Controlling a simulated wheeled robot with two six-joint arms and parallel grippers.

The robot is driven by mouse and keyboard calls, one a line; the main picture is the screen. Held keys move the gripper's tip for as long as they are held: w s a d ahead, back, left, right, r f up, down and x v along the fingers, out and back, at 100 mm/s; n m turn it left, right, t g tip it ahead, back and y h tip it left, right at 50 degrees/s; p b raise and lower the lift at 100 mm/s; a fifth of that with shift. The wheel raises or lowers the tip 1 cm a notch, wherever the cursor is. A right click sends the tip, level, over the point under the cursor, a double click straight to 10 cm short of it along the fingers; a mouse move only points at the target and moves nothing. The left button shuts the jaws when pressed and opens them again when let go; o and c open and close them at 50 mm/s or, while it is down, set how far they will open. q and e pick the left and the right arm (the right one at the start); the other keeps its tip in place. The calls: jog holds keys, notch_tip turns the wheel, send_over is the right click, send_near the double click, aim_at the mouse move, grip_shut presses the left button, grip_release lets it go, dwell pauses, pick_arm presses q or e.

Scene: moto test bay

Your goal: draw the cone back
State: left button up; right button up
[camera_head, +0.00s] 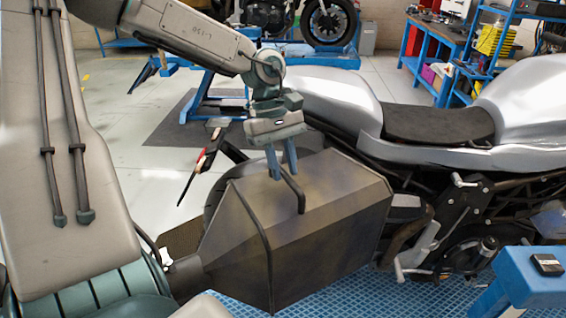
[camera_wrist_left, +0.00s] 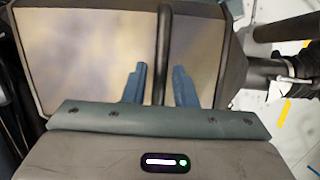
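The cone (camera_head: 310,230) is a large dark, faceted funnel beside the silver motorcycle, with its narrow end to the left. A thin bent handle (camera_head: 296,196) stands on its upper face. My left gripper (camera_head: 281,168) points down at the handle's upper end. In the left wrist view the cone's face (camera_wrist_left: 90,60) fills much of the picture. The dark handle bar (camera_wrist_left: 163,45) runs between the two blue fingertips (camera_wrist_left: 158,82), with narrow gaps showing at both sides. The fingers are apart, and contact with the bar does not show. My right gripper is not in view.
The silver motorcycle (camera_head: 430,125) stands close behind and right of the cone. A blue stand (camera_head: 530,280) with a small black device is at the lower right. Blue grating (camera_head: 340,300) lies below. Open floor (camera_head: 125,130) shows at the left, with another motorcycle on a lift behind.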

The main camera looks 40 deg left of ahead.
pick_arm(q)
grip_shut()
jog(key=shift+s, duration=0.15)
